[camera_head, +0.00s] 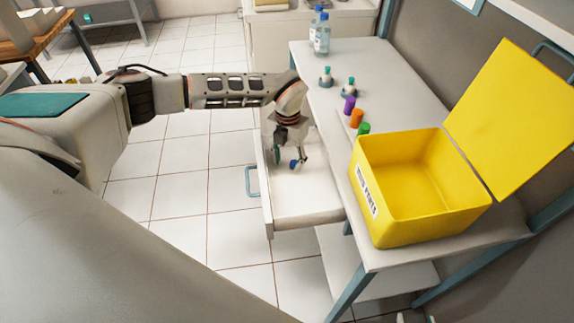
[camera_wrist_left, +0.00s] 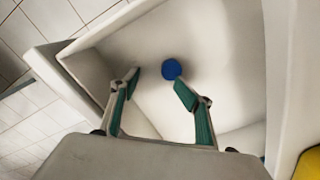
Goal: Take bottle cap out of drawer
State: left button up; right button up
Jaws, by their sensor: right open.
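A small blue bottle cap (camera_head: 294,164) is inside the pulled-out white drawer (camera_head: 310,205). My left gripper (camera_head: 287,158) reaches down into the drawer from above, right by the cap. In the left wrist view its two green-padded fingers (camera_wrist_left: 156,82) are apart with nothing clearly held between them. There the blue cap (camera_wrist_left: 171,69) shows just beyond the right fingertip; whether they touch I cannot tell. What seem to be the tips of my right gripper (camera_head: 413,317) just show at the bottom edge of the head view, apart and far from the drawer.
The table (camera_head: 325,105) holds a yellow bin (camera_head: 400,215) with a raised lid, close to the drawer's right side. Bottles (camera_head: 322,35) stand at the far end. The drawer's blue handle (camera_head: 251,181) faces the open floor.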

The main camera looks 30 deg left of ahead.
pick_arm(q)
jog(key=shift+a+f, duration=0.3)
jog(key=shift+a, duration=0.05)
jog(key=shift+c, duration=0.4)
jog(key=shift+w, duration=0.1)
jog(key=shift+c, duration=1.2)
jog(key=c, duration=0.5)
jog(key=shift+d+r, duration=0.1)
jog(key=shift+r, duration=0.05)
jog(key=shift+c, duration=0.2)
jog(key=shift+r, duration=0.65)
grip_shut()
notch_tip(320, 180, up, 19)
jog(key=p, duration=0.1)
jog(key=shift+f+p, duration=0.2)
jog(key=shift+p, duration=0.15)
